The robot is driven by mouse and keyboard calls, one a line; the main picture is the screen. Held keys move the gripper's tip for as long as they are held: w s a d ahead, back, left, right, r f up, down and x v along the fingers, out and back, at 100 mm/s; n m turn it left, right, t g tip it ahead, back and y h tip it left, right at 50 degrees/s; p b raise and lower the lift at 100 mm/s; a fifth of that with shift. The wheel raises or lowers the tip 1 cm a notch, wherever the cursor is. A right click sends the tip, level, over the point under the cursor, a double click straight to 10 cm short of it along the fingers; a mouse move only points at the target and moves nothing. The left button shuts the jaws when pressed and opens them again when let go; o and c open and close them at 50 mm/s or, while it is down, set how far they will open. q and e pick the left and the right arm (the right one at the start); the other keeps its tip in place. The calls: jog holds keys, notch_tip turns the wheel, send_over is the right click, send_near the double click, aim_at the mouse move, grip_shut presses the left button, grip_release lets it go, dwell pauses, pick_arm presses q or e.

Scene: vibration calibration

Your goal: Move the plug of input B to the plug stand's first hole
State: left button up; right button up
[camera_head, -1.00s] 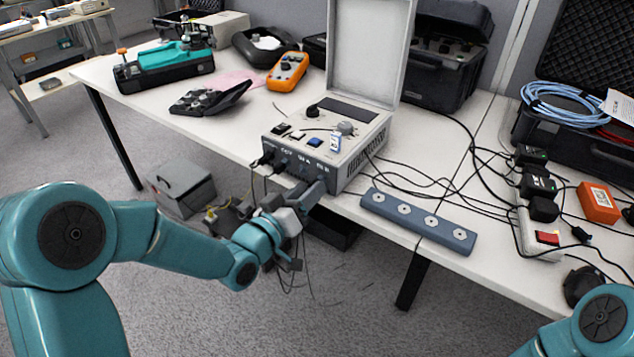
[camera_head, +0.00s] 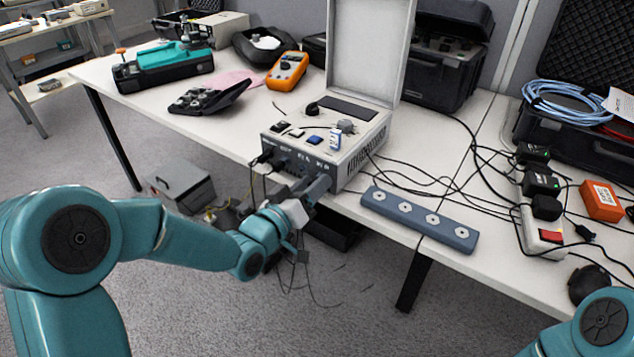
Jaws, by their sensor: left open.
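The grey calibration box (camera_head: 352,160) stands on the table with its lid up. Dark plugs (camera_head: 263,158) with cables sit in the left part of its front panel. My left gripper (camera_head: 316,186) is open in front of the right part of that panel, close to the input B label. The fingers and wrist hide the input B plug, so I cannot tell whether they touch it. The plug stand (camera_head: 453,238), a blue-grey bar with several round holes, lies at the table's front edge, right of the box. Its holes look empty. My right gripper is out of view.
Black cables cross the table (camera_head: 375,192) behind the plug stand. A power strip (camera_head: 542,238), black adapters (camera_head: 540,183) and an orange box (camera_head: 600,200) are at the right.

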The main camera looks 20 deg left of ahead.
pick_arm(q)
jog(key=shift+c, duration=0.3)
grip_shut()
jog(key=n, duration=0.3)
jog(key=shift+n, duration=0.5)
jog(key=n, duration=0.3)
jog(key=shift+n+b, duration=0.3)
jog(key=shift+n, duration=0.1)
